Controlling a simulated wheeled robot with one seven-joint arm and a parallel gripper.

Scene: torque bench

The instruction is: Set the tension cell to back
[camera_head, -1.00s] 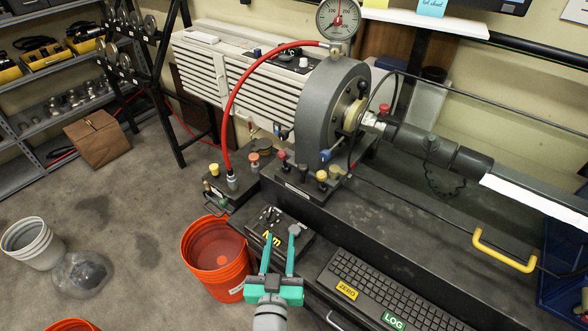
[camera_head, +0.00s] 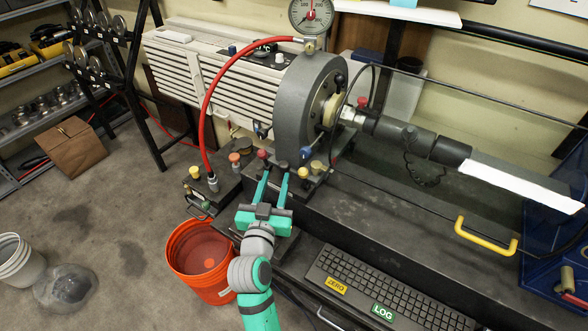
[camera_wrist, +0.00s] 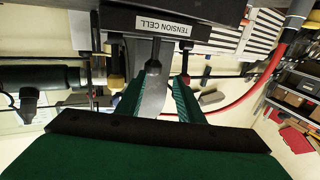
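The block labelled TENSION CELL (camera_wrist: 150,25) shows upside down at the top of the wrist view. In the head view, the red knob (camera_head: 263,153) and yellow knob (camera_head: 317,168) stand at the foot of the grey ring housing (camera_head: 305,105). My gripper (camera_head: 274,171) is open just in front of them. Its fingers (camera_wrist: 160,90) are apart, one on each side of the lever in the wrist view; contact cannot be told.
A red hose (camera_head: 207,110) arches down to a smaller block with knobs on the left. An orange bucket (camera_head: 198,255) stands on the floor below. A keyboard (camera_head: 380,285) lies at the front. A yellow handle (camera_head: 485,237) is at the right.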

